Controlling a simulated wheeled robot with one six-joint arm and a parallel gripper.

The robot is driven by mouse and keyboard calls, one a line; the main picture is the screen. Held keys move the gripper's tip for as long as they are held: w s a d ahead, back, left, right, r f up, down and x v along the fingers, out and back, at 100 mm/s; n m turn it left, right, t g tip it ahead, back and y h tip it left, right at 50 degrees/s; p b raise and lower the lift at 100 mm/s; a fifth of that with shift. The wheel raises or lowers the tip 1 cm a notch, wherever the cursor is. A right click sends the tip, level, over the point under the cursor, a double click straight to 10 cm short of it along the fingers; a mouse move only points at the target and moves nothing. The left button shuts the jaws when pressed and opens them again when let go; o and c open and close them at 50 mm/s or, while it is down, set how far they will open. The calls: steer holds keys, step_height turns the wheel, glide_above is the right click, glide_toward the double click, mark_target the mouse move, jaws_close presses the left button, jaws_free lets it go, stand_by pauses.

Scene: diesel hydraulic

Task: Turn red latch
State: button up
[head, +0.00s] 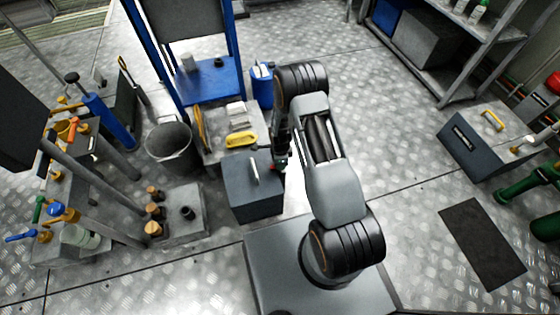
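My arm reaches up from my base and bends down at its far end. My gripper (279,158) points down beside the right edge of a dark grey box (250,205) with a pale upright handle (254,171) on top. The fingers are small, dark and partly hidden by my arm, so I cannot tell whether they are open or shut. No latch that is clearly red shows. A small reddish spot shows by the fingertips, but I cannot tell what it belongs to.
A yellow handle (241,140) lies on a grey block behind the box. A bucket (172,146) and a blue-framed press (207,84) stand to the left and behind. Another dark box (470,146) with a yellow handle (492,119) is at right. Metal floor between is clear.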

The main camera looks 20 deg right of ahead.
stand_by(0.5)
steer(key=o, duration=0.9)
step_height(320, 180, up, 14)
steer(key=p, duration=0.5)
steer(key=shift+f, duration=0.1)
